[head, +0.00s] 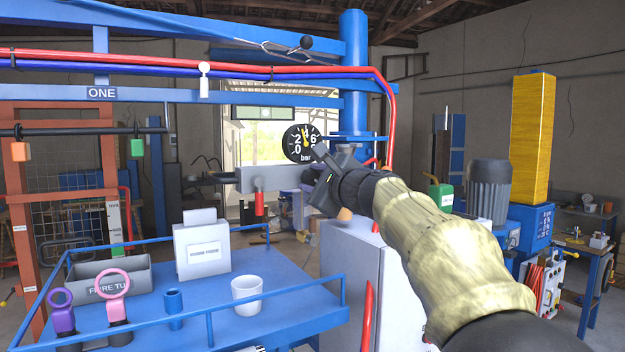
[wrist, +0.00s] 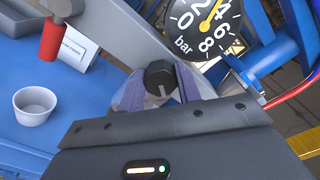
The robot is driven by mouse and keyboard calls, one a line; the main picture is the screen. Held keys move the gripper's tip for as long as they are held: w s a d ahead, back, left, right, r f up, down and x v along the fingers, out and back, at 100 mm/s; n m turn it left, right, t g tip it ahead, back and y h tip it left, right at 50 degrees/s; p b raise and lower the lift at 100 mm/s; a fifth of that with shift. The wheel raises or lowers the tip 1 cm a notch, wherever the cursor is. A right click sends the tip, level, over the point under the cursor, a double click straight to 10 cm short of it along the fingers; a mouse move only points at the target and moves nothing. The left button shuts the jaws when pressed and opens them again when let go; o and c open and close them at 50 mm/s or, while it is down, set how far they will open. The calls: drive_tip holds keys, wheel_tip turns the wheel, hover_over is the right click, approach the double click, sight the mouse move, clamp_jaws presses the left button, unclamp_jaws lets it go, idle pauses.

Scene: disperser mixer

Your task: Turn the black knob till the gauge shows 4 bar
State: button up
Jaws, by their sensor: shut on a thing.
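The black knob (wrist: 160,76) with a pale mark line sits between the two fingers of my gripper (wrist: 158,92) in the wrist view. The fingers are shut on it. In the head view my gripper (head: 325,180) is at the right end of the grey bar, and the knob is hidden there. The round black gauge (head: 302,142) stands just above my gripper. It also shows in the wrist view (wrist: 192,42), partly cut off at the top. Its yellow needle points close to the 4; the exact reading is hard to tell.
A grey bar (head: 275,179) with a red handle (head: 259,203) runs left of my gripper. Below is a blue railed table (head: 215,308) with a white cup (head: 247,293) and a white box (head: 201,250). Red and blue pipes (head: 392,110) pass at the right.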

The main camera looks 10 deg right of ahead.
drive_tip(key=shift+w+d+f, duration=0.1)
drive_tip(key=shift+d+f, duration=0.1)
drive_tip(key=shift+f, duration=0.25)
drive_tip(key=o, duration=1)
drive_tip(key=shift+d+r, duration=0.1)
drive_tip(key=shift+c, duration=0.2)
drive_tip(key=shift+r, duration=0.1)
drive_tip(key=shift+s, duration=0.2)
drive_tip(key=b+v, duration=0.5)
drive_tip(key=v, duration=1.2)
drive_tip(key=shift+b, duration=0.4)
